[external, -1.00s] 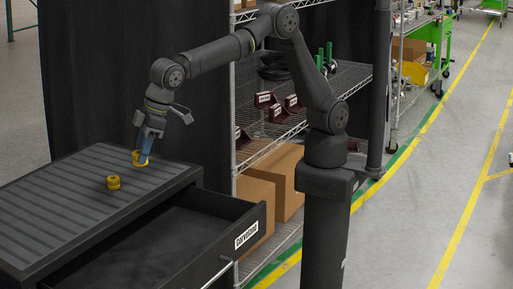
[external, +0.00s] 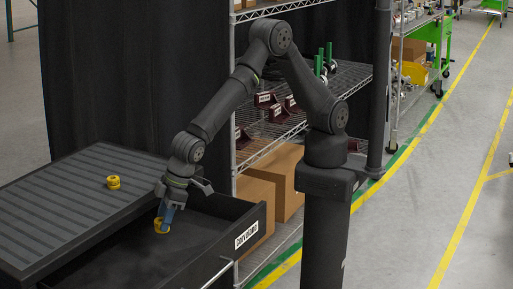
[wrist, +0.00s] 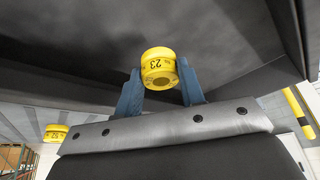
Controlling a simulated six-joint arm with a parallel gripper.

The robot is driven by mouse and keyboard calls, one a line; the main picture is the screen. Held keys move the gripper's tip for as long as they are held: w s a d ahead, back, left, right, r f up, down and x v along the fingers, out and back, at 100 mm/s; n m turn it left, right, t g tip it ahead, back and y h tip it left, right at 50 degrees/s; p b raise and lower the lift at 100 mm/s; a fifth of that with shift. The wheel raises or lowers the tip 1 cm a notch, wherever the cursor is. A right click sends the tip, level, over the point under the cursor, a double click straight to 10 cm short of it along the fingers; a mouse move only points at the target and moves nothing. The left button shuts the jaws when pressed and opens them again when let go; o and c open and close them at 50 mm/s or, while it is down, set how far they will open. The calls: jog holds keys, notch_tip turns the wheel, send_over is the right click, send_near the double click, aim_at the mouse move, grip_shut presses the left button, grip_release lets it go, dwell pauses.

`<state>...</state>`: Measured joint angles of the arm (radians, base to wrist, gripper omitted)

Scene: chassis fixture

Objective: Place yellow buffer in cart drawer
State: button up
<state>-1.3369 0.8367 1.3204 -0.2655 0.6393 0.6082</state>
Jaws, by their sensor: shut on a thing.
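My gripper (external: 165,217) is shut on a yellow buffer (external: 160,226), a short ringed cylinder. In the external view the gripper points down inside the open cart drawer (external: 245,232). In the wrist view the held buffer (wrist: 159,68) sits between the two blue fingers (wrist: 160,92), its "23" marking facing the camera. I cannot tell whether it touches the drawer floor. A second yellow buffer (external: 113,182) stands on the ribbed cart top (external: 60,205); it also shows at the lower left of the wrist view (wrist: 55,132).
The drawer floor (external: 135,262) looks empty apart from the held buffer. The drawer's walls and the cart top's edge are close around my gripper. A wire shelf (external: 285,125) with cardboard boxes (external: 270,180) stands behind the drawer.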

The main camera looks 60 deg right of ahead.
notch_tip(320, 180, down, 10)
dwell(0.5)
jog(key=shift+f, duration=0.1)
jog(key=shift+f, duration=0.1)
jog(key=o, duration=1)
jog(key=v, duration=1.2)
jog(key=shift+r, duration=0.2)
jog(key=shift+f, duration=0.1)
